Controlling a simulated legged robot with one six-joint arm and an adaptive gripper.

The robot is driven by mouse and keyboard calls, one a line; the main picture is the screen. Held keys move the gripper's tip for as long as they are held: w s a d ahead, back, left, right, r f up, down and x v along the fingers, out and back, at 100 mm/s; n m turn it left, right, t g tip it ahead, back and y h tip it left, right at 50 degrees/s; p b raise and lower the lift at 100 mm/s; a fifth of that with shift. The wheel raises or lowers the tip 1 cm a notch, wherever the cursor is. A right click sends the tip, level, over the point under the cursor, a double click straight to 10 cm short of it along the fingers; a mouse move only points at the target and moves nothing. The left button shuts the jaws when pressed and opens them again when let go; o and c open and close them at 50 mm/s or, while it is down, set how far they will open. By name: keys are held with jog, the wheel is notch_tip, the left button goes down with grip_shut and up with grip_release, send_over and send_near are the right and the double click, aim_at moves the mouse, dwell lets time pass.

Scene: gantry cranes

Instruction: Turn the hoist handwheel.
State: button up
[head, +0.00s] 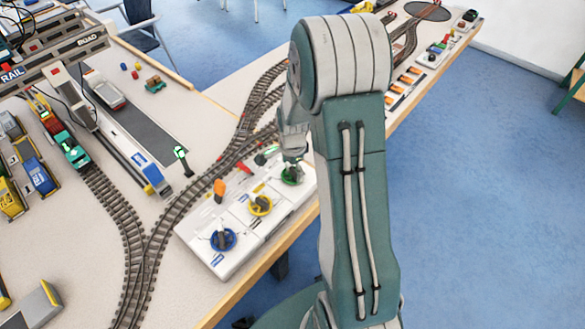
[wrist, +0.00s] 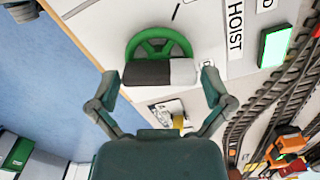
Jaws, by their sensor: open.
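The hoist handwheel (wrist: 137,47) is a green wheel beside the printed word HOIST in the wrist view. A block, half black and half white (wrist: 160,72), stands across its near side, between my fingertips. My gripper (wrist: 158,84) is open, one finger on each side of this block, with visible gaps; contact does not show. In the head view the green handwheel (head: 291,178) is at the far end of a white control panel (head: 232,262). My gripper (head: 293,158) is just above it and partly hides it.
A yellow wheel (head: 260,206) and a blue wheel (head: 223,240) sit nearer on the panel. A lit green rectangle (wrist: 273,46) is beside the HOIST label. Model railway track (head: 165,225) runs behind the panel. The table's wooden edge is in front, with open blue floor beyond.

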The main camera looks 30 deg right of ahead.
jog(key=c, duration=0.8)
jog(key=shift+n, duration=0.4)
jog(key=n, duration=0.6)
jog(key=shift+w, duration=0.1)
jog(key=n, duration=0.6)
jog(key=shift+n, duration=0.4)
jog(key=o, duration=0.8)
